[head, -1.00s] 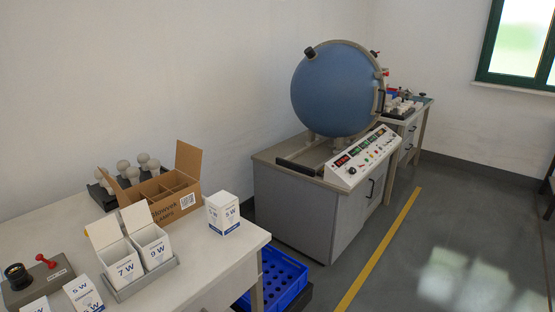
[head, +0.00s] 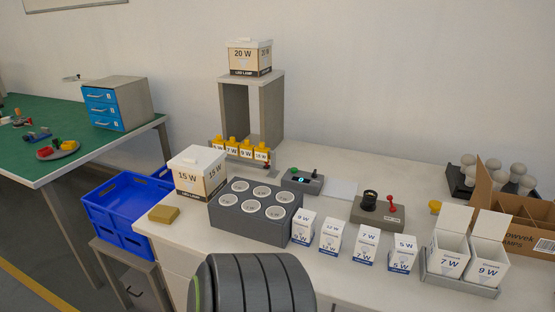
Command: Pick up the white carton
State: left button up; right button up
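Several small white cartons stand in a row on the white bench: a 9 W carton (head: 303,227), a 12 W carton (head: 331,236), a 7 W carton (head: 366,244) and a 5 W carton (head: 402,254). A larger cream-white 15 W carton (head: 198,174) stands at the bench's left end. A similar 20 W carton (head: 249,57) sits on top of a grey stand (head: 266,115). I cannot tell which one the task means. Neither of my grippers is in view.
A grey block with round sockets (head: 256,213) stands beside the small cartons. Open 7 W (head: 449,262) and 9 W (head: 488,267) boxes sit in a tray at right, near a cardboard box (head: 516,213). A blue crate (head: 117,220) is at left.

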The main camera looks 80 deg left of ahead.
aim_at(332, 230)
jog(key=u, duration=2.05)
